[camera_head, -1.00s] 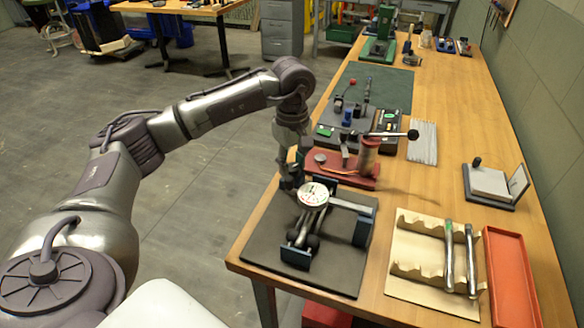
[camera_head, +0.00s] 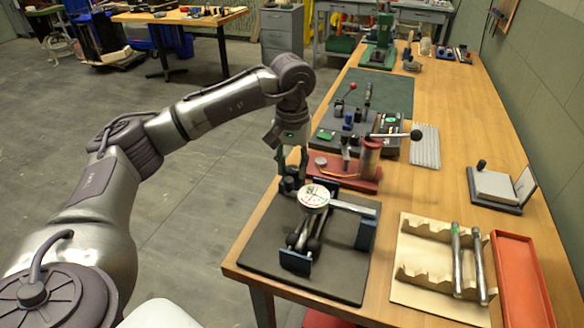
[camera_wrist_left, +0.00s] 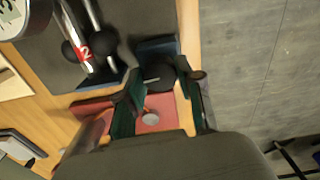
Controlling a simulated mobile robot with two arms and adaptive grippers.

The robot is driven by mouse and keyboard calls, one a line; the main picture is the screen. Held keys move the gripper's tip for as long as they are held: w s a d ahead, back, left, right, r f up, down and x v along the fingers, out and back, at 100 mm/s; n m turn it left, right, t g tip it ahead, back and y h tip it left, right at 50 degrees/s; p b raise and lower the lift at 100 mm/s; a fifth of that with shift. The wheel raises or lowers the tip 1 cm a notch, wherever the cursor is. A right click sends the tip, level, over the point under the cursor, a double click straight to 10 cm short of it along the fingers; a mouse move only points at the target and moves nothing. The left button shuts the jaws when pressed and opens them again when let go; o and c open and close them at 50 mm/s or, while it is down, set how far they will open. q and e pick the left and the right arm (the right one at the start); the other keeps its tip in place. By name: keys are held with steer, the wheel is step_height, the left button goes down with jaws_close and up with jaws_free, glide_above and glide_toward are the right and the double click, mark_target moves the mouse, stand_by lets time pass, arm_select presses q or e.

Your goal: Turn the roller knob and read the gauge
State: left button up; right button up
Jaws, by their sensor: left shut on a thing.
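The test fixture stands on a dark mat (camera_head: 262,262) near the front left of the bench. Its round white dial gauge (camera_head: 313,197) faces up; its edge also shows in the left wrist view (camera_wrist_left: 12,18). The dial reading is too small to make out. Steel rollers (camera_head: 299,236) with black ends lie below the gauge. The black roller knob (camera_wrist_left: 159,76) is at the fixture's far left end. My left gripper (camera_head: 291,180) points down with its fingers around the knob, shut on it; the fingers flank it in the left wrist view (camera_wrist_left: 162,72). My right gripper is out of view.
A red-based press (camera_head: 345,170) stands just behind the fixture. To the right are a wooden rack (camera_head: 420,292) with two metal rods and a red tray (camera_head: 520,280). More tools stand farther back. Bare wood lies right of the press.

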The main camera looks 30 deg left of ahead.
mark_target(292, 169)
arm_select(q)
steer(key=shift+m, duration=1.6)
steer(key=o, duration=1.2)
steer(key=shift+c, duration=0.2)
step_height(292, 169, up, 12)
steer(key=shift+r, duration=0.1)
